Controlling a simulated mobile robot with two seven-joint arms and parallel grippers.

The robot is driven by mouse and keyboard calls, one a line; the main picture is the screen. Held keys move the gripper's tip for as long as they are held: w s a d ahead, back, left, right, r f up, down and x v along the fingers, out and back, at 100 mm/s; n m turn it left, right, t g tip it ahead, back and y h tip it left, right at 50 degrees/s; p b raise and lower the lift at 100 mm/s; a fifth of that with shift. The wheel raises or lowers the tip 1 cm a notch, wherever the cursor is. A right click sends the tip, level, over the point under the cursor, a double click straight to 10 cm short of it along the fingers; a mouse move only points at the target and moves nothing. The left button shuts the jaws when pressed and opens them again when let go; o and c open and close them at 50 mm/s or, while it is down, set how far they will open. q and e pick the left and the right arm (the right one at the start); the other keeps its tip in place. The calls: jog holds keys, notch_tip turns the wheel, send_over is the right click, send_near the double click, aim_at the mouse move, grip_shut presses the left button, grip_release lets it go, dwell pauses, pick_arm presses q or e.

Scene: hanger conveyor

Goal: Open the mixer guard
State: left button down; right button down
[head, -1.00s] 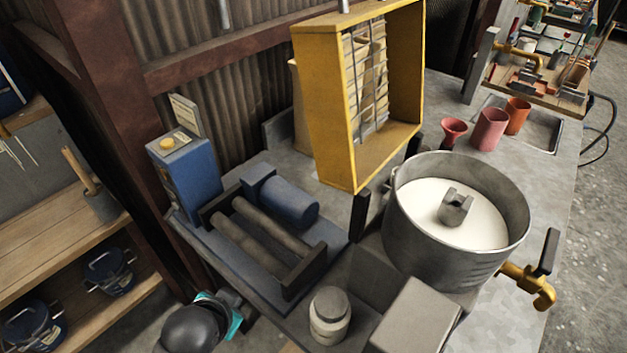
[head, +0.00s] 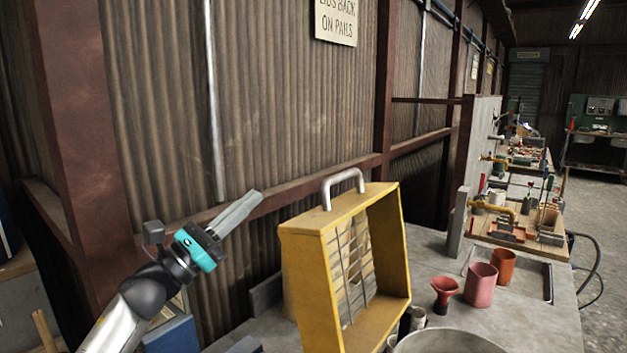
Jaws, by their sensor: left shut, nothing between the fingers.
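The mixer guard (head: 300,262) is a yellow box-like frame with a wire grid and a grey bar handle (head: 343,184) on top. It stands raised on edge behind the mixer pot (head: 445,342), whose rim alone shows at the bottom edge. My left gripper (head: 250,202) is shut and empty. It appears left of the guard, near the height of its handle, pointing up and right, apart from the guard. My right gripper is not in view.
A red funnel-shaped cup (head: 445,294), a pink cup (head: 481,285) and an orange cup (head: 502,266) stand on the grey bench (head: 540,322) right of the guard. A corrugated wall (head: 280,110) runs behind. A blue machine (head: 172,335) is partly hidden below my left arm.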

pick_arm(q)
jog(key=s+a+r+m+g, duration=0.1)
jog(key=s+r+m+g, duration=0.15)
jog(key=m+g, duration=0.65)
jog(key=s+r+m+g, duration=0.2)
jog(key=r+m+g, duration=0.2)
jog(key=m, duration=1)
jog(key=s+d+p, duration=0.1)
jog(key=d+p, duration=0.4)
jog(key=d, duration=0.7)
jog(key=shift+d+n+h+p, duration=0.3)
jog(key=shift+h, duration=0.1)
jog(key=s+d+r+m+y+b, duration=0.2)
jog(key=s+d+b, duration=0.1)
jog(key=s+d, duration=0.2)
jog(key=shift+s+d+r+m+y+b, duration=0.2)
jog(key=shift+d+r+m+y+b, duration=0.15)
jog(key=shift+d, duration=0.75)
